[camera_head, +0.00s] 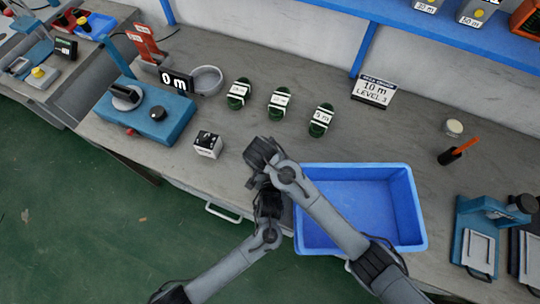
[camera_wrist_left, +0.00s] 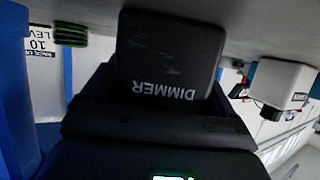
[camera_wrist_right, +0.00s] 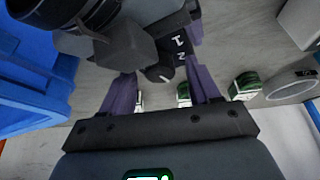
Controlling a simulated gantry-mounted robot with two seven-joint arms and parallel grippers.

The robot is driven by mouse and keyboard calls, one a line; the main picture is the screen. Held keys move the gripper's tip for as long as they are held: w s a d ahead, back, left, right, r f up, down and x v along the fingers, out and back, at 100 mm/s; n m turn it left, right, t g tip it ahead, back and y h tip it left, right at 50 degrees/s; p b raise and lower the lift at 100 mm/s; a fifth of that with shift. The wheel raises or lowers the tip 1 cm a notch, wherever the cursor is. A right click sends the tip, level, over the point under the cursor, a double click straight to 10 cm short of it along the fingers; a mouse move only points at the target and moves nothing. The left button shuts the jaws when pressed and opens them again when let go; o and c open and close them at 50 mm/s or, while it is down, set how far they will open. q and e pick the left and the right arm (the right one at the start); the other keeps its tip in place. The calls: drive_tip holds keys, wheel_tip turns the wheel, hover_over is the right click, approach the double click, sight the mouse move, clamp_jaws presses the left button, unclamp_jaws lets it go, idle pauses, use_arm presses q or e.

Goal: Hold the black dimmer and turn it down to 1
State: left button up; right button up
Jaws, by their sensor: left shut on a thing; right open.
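The black dimmer fills the middle of the left wrist view (camera_wrist_left: 165,55), its white DIMMER lettering upside down. My left gripper (camera_head: 268,195) is shut on it, above the bench's front edge, left of the blue bin. In the head view the arms overlap and the dimmer is hard to separate from the grippers.
A blue bin (camera_head: 412,205) stands right of the grippers. A black-and-white cube (camera_head: 208,143) and several green cable coils (camera_head: 278,103) lie on the bench behind.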

drive_tip(key=c, duration=1.1)
drive_tip(key=shift+o, duration=0.2)
drive_tip(key=n+y, duration=0.1)
drive_tip(key=n, duration=0.2)
drive_tip(key=shift+n+y, duration=0.3)
drive_tip(key=shift+n, duration=0.1)
drive_tip(key=shift+d+n+y, duration=0.15)
drive_tip(key=shift+n+y, duration=0.55)
drive_tip(key=shift+n, duration=1.1)
drive_tip(key=o, duration=1.1)
drive_tip(key=shift+c, duration=0.2)
